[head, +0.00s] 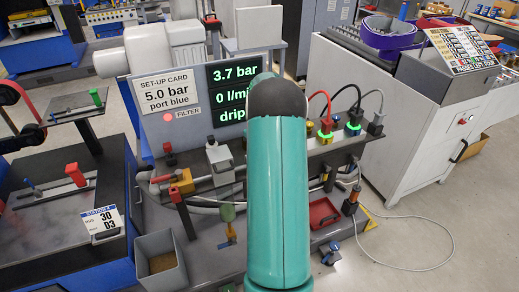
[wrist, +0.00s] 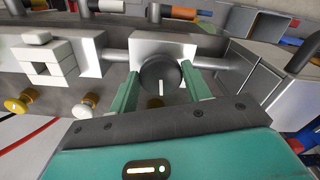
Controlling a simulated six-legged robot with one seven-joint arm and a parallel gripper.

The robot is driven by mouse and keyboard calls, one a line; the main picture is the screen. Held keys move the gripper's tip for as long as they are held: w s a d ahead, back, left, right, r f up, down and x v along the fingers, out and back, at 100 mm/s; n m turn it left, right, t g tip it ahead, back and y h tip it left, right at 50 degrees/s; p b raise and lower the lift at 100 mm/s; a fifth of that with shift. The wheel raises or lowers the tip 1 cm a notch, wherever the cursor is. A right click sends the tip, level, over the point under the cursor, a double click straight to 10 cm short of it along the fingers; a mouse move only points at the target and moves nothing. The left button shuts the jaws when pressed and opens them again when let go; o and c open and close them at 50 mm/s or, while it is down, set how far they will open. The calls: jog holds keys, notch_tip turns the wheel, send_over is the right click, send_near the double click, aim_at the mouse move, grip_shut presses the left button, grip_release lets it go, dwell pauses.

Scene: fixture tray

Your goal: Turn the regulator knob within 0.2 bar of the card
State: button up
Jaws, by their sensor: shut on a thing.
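The regulator knob (wrist: 158,72) is a dark round knob with a white mark, on a pale block (wrist: 160,44) in the wrist view. The mark points toward the bottom of that picture. My gripper (wrist: 160,82) has one green finger on each side of the knob and is shut on it. In the head view my teal arm hides knob and gripper. The set-up card (head: 167,95) reads 5.0 bar, port blue. The dark display (head: 228,93) reads 3.7 bar, 0 l/min and drip.
A red lamp (head: 168,117) labelled FILTER sits below the card. Several cables are plugged in at the panel's right, one with a green-lit plug (head: 325,133). A grey bin (head: 161,263) and a red tray (head: 323,212) stand in front. White and yellow knobs (wrist: 85,107) lie left in the wrist view.

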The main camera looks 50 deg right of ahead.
jog(key=m, duration=0.5)
jog(key=shift+a, duration=0.1)
jog(key=shift+m, duration=0.3)
jog(key=o, duration=1)
jog(key=shift+r, duration=0.1)
notch_tip(320, 180, up, 14)
jog(key=shift+f, duration=0.15)
dwell(1.6)
